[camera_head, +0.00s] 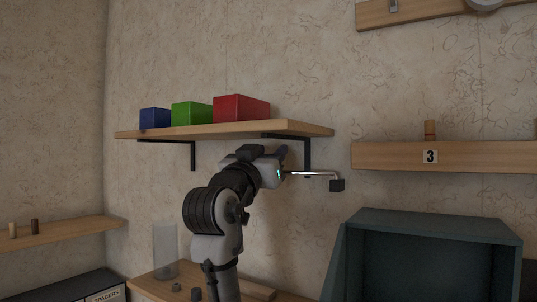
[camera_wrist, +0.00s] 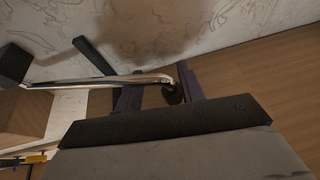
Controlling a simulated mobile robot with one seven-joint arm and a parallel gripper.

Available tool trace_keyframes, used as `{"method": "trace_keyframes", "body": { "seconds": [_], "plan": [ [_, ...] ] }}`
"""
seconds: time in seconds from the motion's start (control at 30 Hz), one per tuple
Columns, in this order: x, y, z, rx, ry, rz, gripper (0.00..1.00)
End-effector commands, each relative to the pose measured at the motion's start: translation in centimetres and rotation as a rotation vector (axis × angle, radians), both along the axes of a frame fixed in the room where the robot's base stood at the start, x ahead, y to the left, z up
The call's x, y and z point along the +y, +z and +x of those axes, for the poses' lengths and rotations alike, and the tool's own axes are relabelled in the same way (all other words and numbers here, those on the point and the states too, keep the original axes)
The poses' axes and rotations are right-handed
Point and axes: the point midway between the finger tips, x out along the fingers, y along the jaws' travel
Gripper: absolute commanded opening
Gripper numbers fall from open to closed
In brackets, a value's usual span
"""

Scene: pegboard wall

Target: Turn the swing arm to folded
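The swing arm is a shiny metal rod (camera_head: 312,173) in the head view, with a bend and a black block (camera_head: 337,185) at its right end. My gripper (camera_head: 283,158) is at the rod's left end, under the right part of the shelf. In the wrist view the rod (camera_wrist: 100,81) runs from near the black block (camera_wrist: 12,65) at left to a dark knob (camera_wrist: 173,94). The knob sits between my two fingers (camera_wrist: 160,92), close to the right one, with a gap to the left one. The fingers look open. Contact is hard to tell.
A wooden shelf (camera_head: 225,131) with blue (camera_head: 154,118), green (camera_head: 191,114) and red (camera_head: 241,108) boxes is just above my gripper. A black bracket (camera_head: 307,156) stands close beside it. A dark teal open bin (camera_head: 432,225) is at lower right.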

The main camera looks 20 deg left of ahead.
Motion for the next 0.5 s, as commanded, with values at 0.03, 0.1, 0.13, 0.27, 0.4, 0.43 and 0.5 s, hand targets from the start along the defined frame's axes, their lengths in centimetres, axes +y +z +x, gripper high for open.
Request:
{"method": "trace_keyframes", "body": {
  "seconds": [0.03, 0.1, 0.13, 0.27, 0.4, 0.43, 0.5],
  "plan": [
    [0.0, 0.0, -0.1, 0.0, 0.0, 0.0, 0.37],
    [0.1, -0.3, -0.4, 0.0, 0.001, 0.0, 0.37],
    [0.1, -0.4, -0.6, -0.001, 0.001, 0.0, 0.37],
    [0.3, -1.4, -2.5, -0.002, 0.003, 0.001, 0.37],
    [0.6, -2.8, -5.5, -0.003, 0.005, 0.001, 0.37],
    [0.7, -3.0, -6.2, -0.004, 0.004, 0.001, 0.37],
    [0.7, -3.6, -7.6, -0.004, 0.003, 0.001, 0.37]
  ]
}}
